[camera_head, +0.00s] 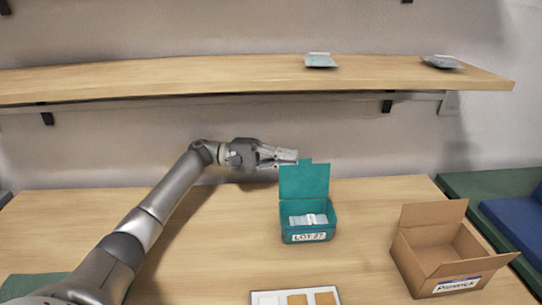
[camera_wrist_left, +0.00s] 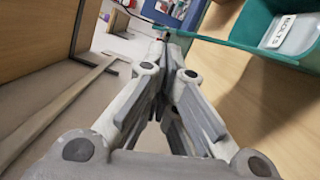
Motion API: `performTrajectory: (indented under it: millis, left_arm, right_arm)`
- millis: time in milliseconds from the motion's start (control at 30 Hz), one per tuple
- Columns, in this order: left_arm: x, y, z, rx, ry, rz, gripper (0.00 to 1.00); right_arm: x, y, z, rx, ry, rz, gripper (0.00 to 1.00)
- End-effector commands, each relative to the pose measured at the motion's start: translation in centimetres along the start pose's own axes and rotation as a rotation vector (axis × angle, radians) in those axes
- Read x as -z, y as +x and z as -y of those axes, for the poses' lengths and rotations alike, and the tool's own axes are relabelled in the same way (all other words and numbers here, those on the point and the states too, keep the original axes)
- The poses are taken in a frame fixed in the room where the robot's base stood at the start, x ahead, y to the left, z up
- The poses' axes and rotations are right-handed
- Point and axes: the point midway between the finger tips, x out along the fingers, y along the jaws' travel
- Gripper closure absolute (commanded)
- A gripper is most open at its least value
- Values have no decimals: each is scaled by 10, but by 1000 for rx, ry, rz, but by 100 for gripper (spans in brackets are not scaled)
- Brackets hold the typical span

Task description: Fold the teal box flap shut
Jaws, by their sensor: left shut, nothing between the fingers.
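The teal box (camera_head: 309,236) stands on the wooden table, with a white label on its front and pale packets (camera_head: 308,220) inside. Its teal flap (camera_head: 304,181) stands upright at the back, so the box is open. My left gripper (camera_head: 296,156) is shut and empty, at the flap's upper left corner in the head view. Whether it touches the flap I cannot tell. The left wrist view shows its closed fingers (camera_wrist_left: 165,38). My right gripper is not in view.
An open cardboard box (camera_head: 418,264) stands right of the teal box. A white tray (camera_head: 295,297) lies at the front edge. A wooden shelf (camera_head: 200,79) runs above the table.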

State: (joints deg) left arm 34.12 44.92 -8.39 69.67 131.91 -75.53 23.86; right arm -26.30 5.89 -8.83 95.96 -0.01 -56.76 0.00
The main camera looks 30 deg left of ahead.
Motion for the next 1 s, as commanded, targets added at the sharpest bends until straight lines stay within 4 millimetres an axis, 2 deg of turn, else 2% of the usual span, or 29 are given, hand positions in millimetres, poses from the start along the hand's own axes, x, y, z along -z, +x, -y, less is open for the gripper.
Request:
performTrajectory:
  millis: [200, 767, 1000]
  left_arm:
    - [0, 17, 0, -1, 1, 0, 100]
    - [-1, 19, -1, 6, 30, 0, 100]
    - [-3, 20, -3, 16, 69, 0, 100]
  right_arm:
    - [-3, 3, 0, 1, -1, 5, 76]
    - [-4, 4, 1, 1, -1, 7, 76]
    - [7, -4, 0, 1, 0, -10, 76]
